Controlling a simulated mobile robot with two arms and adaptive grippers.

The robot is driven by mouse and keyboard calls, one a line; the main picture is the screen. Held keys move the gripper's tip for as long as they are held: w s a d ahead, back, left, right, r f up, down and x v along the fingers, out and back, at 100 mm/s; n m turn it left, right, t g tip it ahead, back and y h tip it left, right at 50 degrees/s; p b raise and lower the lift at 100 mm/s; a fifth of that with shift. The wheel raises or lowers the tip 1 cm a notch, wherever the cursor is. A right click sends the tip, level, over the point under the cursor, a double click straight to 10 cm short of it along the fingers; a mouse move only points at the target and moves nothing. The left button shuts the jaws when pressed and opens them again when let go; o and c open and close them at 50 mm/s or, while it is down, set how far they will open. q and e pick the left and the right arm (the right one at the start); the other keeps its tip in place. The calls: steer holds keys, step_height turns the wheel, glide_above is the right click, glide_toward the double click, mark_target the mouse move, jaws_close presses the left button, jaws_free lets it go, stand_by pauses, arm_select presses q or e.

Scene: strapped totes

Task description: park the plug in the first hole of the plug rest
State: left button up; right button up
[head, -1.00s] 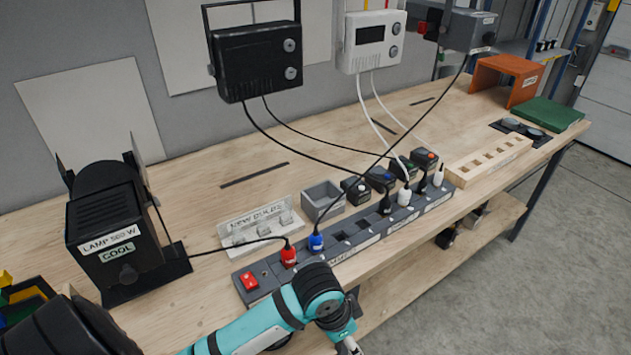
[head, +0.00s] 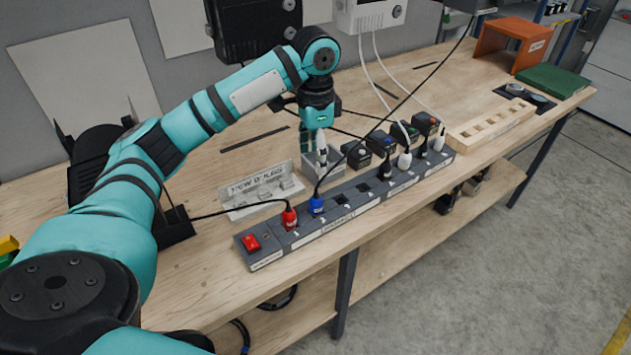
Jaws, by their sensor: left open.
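The wooden plug rest (head: 462,138) with a row of holes lies at the right of the bench. No plug shows in its holes. The grey power strip (head: 345,222) runs along the front edge. My right gripper is out of view.
A white "new bulbs" holder (head: 250,199) lies left of the grey bin (head: 335,170). Small dark boxes (head: 383,144) stand behind the strip. Cables hang from the wall units across the bench. An orange stand (head: 497,48) and a green board (head: 548,82) are farther right.

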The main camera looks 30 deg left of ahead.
mark_target(316, 197)
arm_select(q)
step_height(316, 197, down, 16)
steer(key=p, duration=0.2)
steer(key=shift+r+p, duration=0.1)
steer(key=shift+p, duration=0.2)
jaws_close()
steer(key=shift+r+p, duration=2.6)
steer(key=shift+p, duration=0.4)
steer(key=shift+f, duration=0.1)
